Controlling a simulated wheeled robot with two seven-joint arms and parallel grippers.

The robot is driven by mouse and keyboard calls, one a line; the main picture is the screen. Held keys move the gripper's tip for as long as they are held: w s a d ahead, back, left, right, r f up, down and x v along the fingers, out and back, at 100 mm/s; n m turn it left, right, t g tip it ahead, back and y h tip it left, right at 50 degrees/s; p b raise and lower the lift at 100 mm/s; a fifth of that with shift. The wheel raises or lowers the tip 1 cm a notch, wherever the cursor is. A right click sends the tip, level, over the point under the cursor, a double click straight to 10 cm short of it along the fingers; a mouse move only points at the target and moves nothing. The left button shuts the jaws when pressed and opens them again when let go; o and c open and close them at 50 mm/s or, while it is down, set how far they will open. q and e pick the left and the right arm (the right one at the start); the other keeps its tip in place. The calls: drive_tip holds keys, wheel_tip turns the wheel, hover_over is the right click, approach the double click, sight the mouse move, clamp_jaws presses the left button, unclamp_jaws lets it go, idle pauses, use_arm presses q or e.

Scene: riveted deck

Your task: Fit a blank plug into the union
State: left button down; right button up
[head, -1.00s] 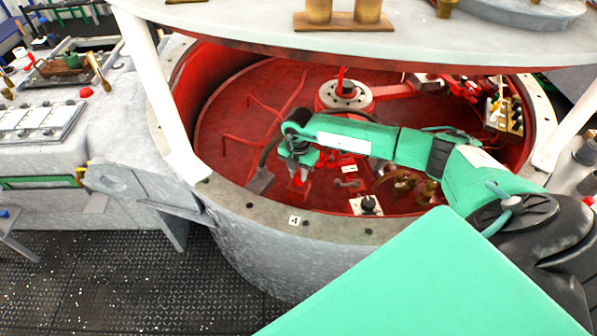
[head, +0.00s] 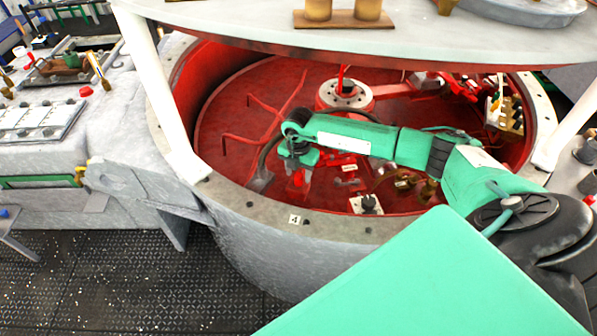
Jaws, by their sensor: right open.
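My right arm reaches in from the right over the red floor of the round tub (head: 235,165). Its gripper (head: 299,181) points down near the middle of the tub, open, with no part visible between its fingers. Small brass fittings (head: 405,183) lie to the right of the gripper, partly behind my forearm. I cannot tell which of them is the union or the blank plug. A white plate with a black knob (head: 368,203) sits near the front rim, right of the gripper. My left gripper is not in view.
The tub's grey rim (head: 335,227) carries a "4" label. A pale upper deck (head: 440,40) overhangs the back, held by white posts (head: 160,90). A red hub (head: 345,95) and bent red pipes (head: 250,140) stand inside. Dark treadplate floor lies at front left.

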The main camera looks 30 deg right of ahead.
wheel_tip(320, 180, up, 14)
drive_tip(key=b, duration=0.3)
drive_tip(key=shift+f, duration=0.1)
idle(0.5)
